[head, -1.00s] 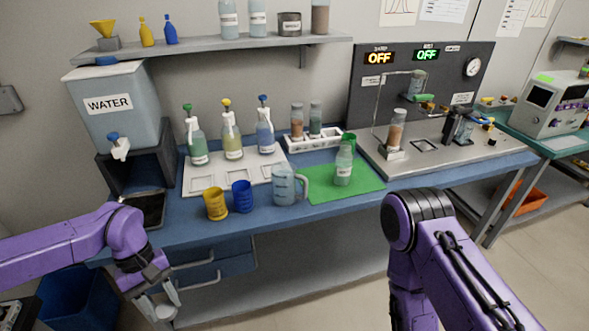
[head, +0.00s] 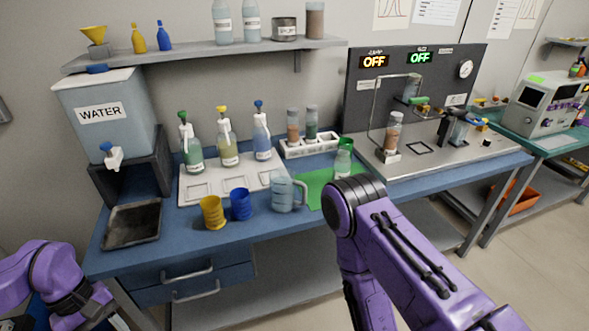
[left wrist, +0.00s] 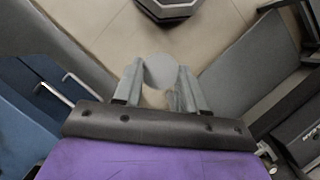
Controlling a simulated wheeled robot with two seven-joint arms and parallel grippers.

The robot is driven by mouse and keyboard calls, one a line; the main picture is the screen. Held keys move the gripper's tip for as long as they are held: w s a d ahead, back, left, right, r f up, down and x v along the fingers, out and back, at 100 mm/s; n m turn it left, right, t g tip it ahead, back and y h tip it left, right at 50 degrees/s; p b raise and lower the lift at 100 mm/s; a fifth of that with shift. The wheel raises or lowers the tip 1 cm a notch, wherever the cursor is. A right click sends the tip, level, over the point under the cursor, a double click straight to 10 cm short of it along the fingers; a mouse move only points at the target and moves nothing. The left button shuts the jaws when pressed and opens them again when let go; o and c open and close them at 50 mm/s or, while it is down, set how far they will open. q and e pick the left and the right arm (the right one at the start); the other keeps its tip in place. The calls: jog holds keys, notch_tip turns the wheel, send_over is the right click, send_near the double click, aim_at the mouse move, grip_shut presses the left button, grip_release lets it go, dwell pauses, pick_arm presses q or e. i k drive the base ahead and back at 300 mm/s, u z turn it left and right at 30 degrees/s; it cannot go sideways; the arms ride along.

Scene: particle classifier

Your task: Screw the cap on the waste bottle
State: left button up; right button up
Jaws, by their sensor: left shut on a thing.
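A clear bottle (head: 343,161) with a pale label stands upright on the green mat (head: 313,189). I take it for the waste bottle, but its label is too small to read. My right arm hides its lower part. In the left wrist view my left gripper (left wrist: 160,74) is shut on a round, pale grey cap (left wrist: 160,68) held between its fingertips, over the floor. In the head view my left arm is at the bottom left, away from the bottle and in front of the bench; its fingers are hardly visible. My right gripper is not in view.
A handled beaker (head: 283,193), a blue cup (head: 241,204) and a yellow cup (head: 212,212) stand left of the mat. A white tray (head: 197,189) holds several squeeze bottles. A dark tray (head: 132,226) lies at the bench's left.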

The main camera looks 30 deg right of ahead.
aim_at(341, 167)
jog(key=i, duration=0.6)
jog(key=z, duration=1.4)
